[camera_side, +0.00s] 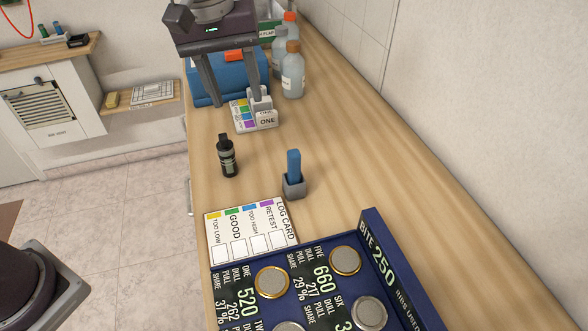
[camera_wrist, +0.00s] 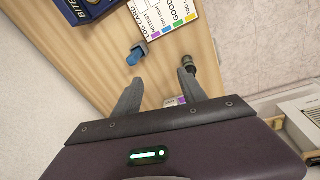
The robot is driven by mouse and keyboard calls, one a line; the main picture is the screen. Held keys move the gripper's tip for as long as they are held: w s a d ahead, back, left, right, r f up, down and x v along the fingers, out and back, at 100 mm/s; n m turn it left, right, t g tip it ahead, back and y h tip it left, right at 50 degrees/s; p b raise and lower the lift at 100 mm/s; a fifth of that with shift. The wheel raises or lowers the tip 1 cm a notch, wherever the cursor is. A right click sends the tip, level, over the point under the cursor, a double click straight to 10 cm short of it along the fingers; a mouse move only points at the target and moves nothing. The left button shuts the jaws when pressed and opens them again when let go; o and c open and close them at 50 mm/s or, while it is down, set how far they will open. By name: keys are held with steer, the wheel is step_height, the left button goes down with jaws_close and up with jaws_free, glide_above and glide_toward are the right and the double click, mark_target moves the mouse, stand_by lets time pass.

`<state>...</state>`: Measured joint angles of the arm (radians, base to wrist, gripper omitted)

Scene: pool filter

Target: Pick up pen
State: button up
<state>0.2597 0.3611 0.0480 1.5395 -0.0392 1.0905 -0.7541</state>
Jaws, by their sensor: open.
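The pen (camera_side: 293,164) looks like a blue stick standing upright in a small grey holder (camera_side: 294,187) on the wooden counter. In the wrist view the pen (camera_wrist: 135,56) and its holder lie beyond the fingers, a little left of the gap. My gripper (camera_side: 237,101) is open and empty, its two fingers pointing down over the counter near the small colour-striped card. It is apart from the pen, farther back and to the left in the side view. The fingers also show in the wrist view (camera_wrist: 159,76). The pen's lower end is hidden in the holder.
A small black bottle (camera_side: 227,157) stands left of the pen. A log card (camera_side: 250,229) and a blue tray with coin-like discs (camera_side: 379,241) lie in front. A blue box (camera_side: 228,78) and clear bottles (camera_side: 293,74) stand behind. Right of the pen the counter is clear up to the wall.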

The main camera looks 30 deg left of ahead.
mark_target(294, 167)
steer(key=w+d+f, duration=0.2)
steer(key=f, duration=0.1)
steer(key=w+d+f+n+g, duration=0.1)
steer(key=w+d+f, duration=0.1)
steer(key=f, duration=0.2)
steer(key=w+d+f+n, duration=0.1)
steer(key=w+d+f, duration=0.1)
steer(key=f, duration=0.2)
steer(key=shift+w+d+f+g+y, duration=0.15)
steer(key=shift+d+f+g+y, duration=0.05)
steer(key=shift+d+g+y, duration=0.1)
steer(key=shift+n, duration=0.3)
steer(key=f, duration=0.5)
steer(key=d+f, duration=0.1)
steer(key=f, duration=0.2)
steer(key=shift+s+f, duration=0.1)
steer(key=shift+s, duration=0.15)
jaws_close()
